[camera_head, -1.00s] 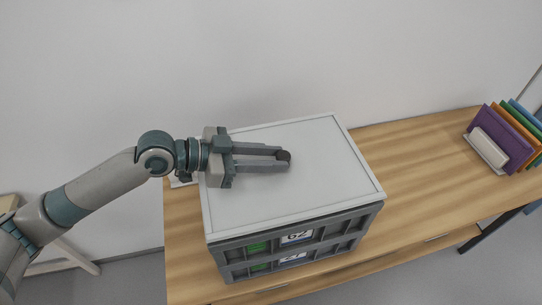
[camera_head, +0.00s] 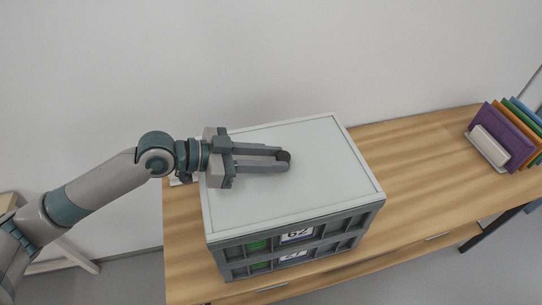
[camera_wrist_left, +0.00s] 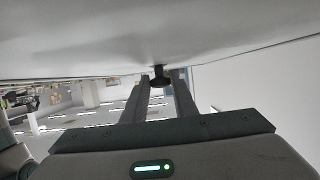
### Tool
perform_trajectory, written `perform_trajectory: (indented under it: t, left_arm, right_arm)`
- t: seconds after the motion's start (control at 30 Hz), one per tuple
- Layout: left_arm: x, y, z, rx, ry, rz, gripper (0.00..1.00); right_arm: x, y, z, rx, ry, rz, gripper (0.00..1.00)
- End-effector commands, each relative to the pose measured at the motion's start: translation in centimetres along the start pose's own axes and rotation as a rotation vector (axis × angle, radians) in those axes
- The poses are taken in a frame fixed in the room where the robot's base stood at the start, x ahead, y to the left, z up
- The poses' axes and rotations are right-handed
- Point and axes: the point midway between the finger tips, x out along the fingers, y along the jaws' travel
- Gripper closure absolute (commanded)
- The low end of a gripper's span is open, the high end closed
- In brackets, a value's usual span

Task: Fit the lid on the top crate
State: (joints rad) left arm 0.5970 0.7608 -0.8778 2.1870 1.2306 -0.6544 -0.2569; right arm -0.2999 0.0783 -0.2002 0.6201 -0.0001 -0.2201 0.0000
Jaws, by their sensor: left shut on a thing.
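The white lid (camera_head: 315,180) lies over the top grey crate (camera_head: 345,227) and covers its opening. A narrow grey crate wall shows below the lid's front edge. My left gripper (camera_head: 284,157) is shut on the dark round knob (camera_head: 285,155) at the middle of the lid. In the left wrist view the lid (camera_wrist_left: 100,40) fills the upper part, and the knob (camera_wrist_left: 160,78) sits between the two fingertips. Whether the lid is fully seated on the rim cannot be told. My right gripper is not in view.
A second crate (camera_head: 285,262) with a number label stands under the top one on the wooden table (camera_head: 420,165). A rack (camera_head: 487,149) with several coloured folders (camera_head: 505,135) stands at the far right. The table between is clear.

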Motion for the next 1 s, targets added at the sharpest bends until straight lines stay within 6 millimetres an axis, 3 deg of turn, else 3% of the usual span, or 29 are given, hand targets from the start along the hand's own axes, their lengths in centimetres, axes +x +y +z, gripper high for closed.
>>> perform_trajectory:
  t: [0.4, 0.43, 0.5, 1.0]
  left_arm:
    - [0.06, -0.01, 0.14, 0.001, 0.002, 0.0, 1.0]
    - [0.06, -0.01, 0.14, 0.001, 0.002, 0.0, 0.7]
    - [0.07, -0.01, 0.15, 0.001, 0.001, 0.0, 0.53]
    - [0.0, 0.0, 0.29, 0.0, -0.001, 0.0, 0.53]
  right_arm:
    - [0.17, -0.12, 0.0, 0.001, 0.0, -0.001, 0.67]
    - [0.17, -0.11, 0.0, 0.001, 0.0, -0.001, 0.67]
    - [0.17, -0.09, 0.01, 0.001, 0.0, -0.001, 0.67]
    - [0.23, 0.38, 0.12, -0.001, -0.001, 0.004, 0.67]
